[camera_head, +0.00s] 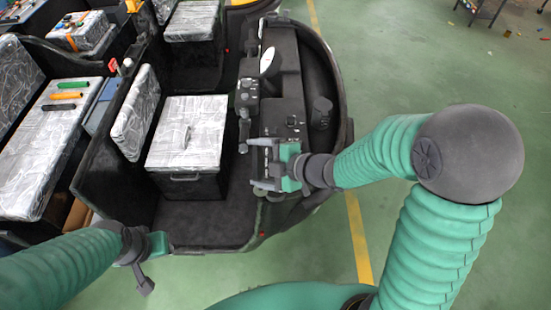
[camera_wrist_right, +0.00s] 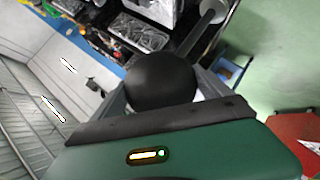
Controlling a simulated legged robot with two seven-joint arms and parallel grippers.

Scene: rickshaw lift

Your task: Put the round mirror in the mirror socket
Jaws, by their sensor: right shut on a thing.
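My right gripper (camera_head: 268,172) is at the near end of the rickshaw's dashboard, beside the handlebar. In the right wrist view a smooth, black, round thing (camera_wrist_right: 160,78) sits between the grey fingers, and the gripper is shut on it. It looks like the back of the round mirror; no reflecting face shows. In the head view the gripper hides most of it. I cannot make out the mirror socket. A pale oval (camera_head: 267,60) stands farther up the dashboard. My left gripper (camera_head: 143,276) is low at the left, in front of the rickshaw's floor edge; its jaws are unclear.
The rickshaw's black dashboard (camera_head: 290,95) and handlebar (camera_head: 245,125) lie close to my right gripper. A plastic-wrapped seat (camera_head: 190,130) stands left of it. Another wrapped bench (camera_head: 55,130) carries coloured handles.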

